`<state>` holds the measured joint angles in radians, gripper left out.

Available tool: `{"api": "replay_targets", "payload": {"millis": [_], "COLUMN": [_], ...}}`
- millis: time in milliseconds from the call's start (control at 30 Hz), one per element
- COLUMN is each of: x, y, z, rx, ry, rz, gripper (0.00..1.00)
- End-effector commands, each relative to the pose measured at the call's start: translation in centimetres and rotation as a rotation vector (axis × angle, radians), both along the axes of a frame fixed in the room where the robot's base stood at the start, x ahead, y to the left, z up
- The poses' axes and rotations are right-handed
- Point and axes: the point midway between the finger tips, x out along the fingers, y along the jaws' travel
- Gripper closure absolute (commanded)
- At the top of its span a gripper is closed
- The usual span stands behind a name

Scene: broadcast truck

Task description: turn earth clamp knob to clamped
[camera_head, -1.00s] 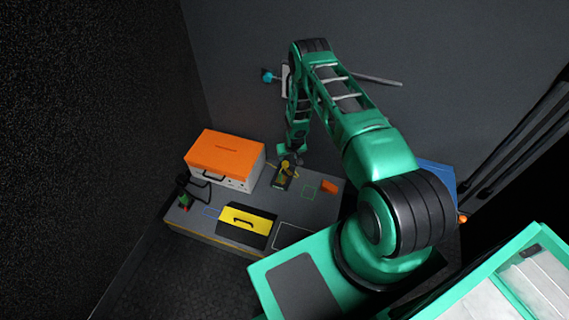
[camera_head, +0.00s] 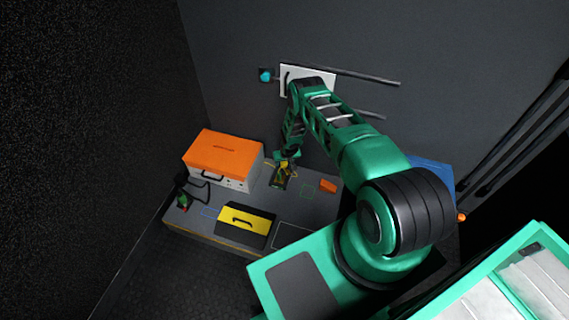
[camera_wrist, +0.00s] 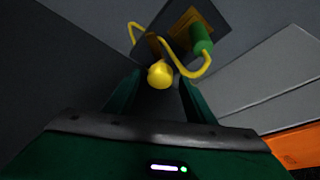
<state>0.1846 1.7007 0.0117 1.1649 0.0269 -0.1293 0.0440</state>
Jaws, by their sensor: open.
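The earth clamp unit (camera_head: 281,177) is a small dark block with yellow parts on the bench. In the wrist view a round yellow knob (camera_wrist: 160,75) shows near the fingertips. A yellow cable (camera_wrist: 181,66) loops beside it to a green cylinder (camera_wrist: 201,41) on a dark plate. My gripper (camera_head: 287,157) points down just above the unit. In the wrist view my gripper (camera_wrist: 158,88) is open, its fingers on either side of the knob in the picture. I cannot tell whether they touch it. The knob's markings are not readable.
An orange-topped case (camera_head: 222,155) stands left of the unit. A yellow and black case (camera_head: 246,221) lies in front. A small orange object (camera_head: 328,185) sits to the right. The wall behind carries a white panel (camera_head: 322,77) and rails.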

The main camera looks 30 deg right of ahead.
Motion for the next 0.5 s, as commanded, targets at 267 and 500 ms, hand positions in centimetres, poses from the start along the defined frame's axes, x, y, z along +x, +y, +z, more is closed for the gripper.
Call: {"api": "replay_targets", "payload": {"millis": [267, 500], "x": [0.00, 0.00], "y": [0.00, 0.01], "z": [-0.01, 0.00], "rx": [0.000, 0.000], "ry": [0.000, 0.000], "rz": [0.000, 0.000], "gripper": [0.63, 0.92]}}
